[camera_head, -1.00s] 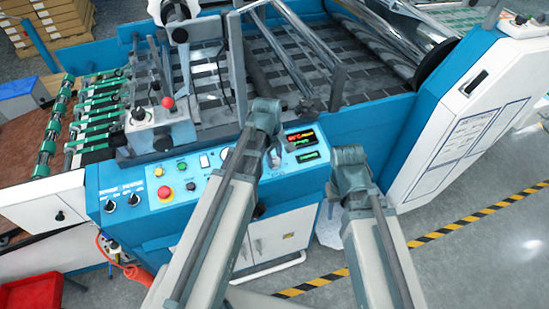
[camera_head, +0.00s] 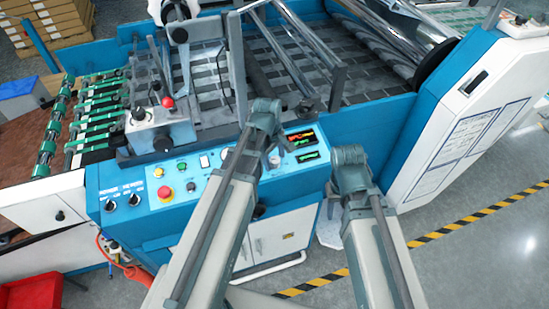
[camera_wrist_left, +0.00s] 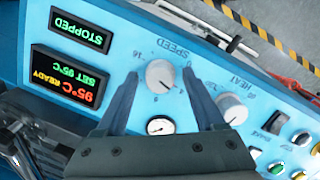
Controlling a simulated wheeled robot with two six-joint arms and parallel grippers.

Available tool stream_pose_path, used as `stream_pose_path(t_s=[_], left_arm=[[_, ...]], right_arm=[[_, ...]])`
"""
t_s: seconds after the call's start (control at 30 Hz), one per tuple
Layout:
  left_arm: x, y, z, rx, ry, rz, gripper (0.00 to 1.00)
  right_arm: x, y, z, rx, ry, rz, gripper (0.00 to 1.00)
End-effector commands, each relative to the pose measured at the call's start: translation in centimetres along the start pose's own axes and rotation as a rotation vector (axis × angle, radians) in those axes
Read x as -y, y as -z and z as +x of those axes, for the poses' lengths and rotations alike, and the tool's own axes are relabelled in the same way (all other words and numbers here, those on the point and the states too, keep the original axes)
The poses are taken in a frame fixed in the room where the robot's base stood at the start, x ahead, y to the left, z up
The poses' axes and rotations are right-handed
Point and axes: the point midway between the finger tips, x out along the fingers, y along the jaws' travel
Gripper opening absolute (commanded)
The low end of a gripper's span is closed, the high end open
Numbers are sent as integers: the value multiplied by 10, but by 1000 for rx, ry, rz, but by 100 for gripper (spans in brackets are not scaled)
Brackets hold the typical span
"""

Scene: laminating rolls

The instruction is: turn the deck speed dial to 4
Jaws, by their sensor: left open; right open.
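The deck speed dial (camera_wrist_left: 160,73) is a light grey round knob under the label SPEED on the blue control panel, seen upside down in the left wrist view. Its printed scale shows marks such as 16 and 4; I cannot tell exactly where its pointer stands. My left gripper (camera_wrist_left: 162,76) is open, with one finger on each side of the dial; I cannot tell whether they touch it.
The display (camera_wrist_left: 66,76) reads 95°C READY, and another display (camera_wrist_left: 80,30) reads STOPPED. A heat dial (camera_wrist_left: 232,108) and a small gauge (camera_wrist_left: 160,125) are close to the speed dial. A red emergency button (camera_head: 165,192) is further left on the panel.

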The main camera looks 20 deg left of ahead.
Motion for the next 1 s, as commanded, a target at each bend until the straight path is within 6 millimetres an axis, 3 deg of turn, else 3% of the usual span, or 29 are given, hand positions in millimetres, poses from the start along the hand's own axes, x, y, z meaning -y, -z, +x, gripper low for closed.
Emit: stream_pose_path(t_s=[0.37,1.0], left_arm=[[0,0,-33,0,0,0,70],[0,0,-129,0,0,0,70]], right_arm=[[-3,-2,-32,0,0,-1,50],[-12,-8,-127,0,2,10,50]])
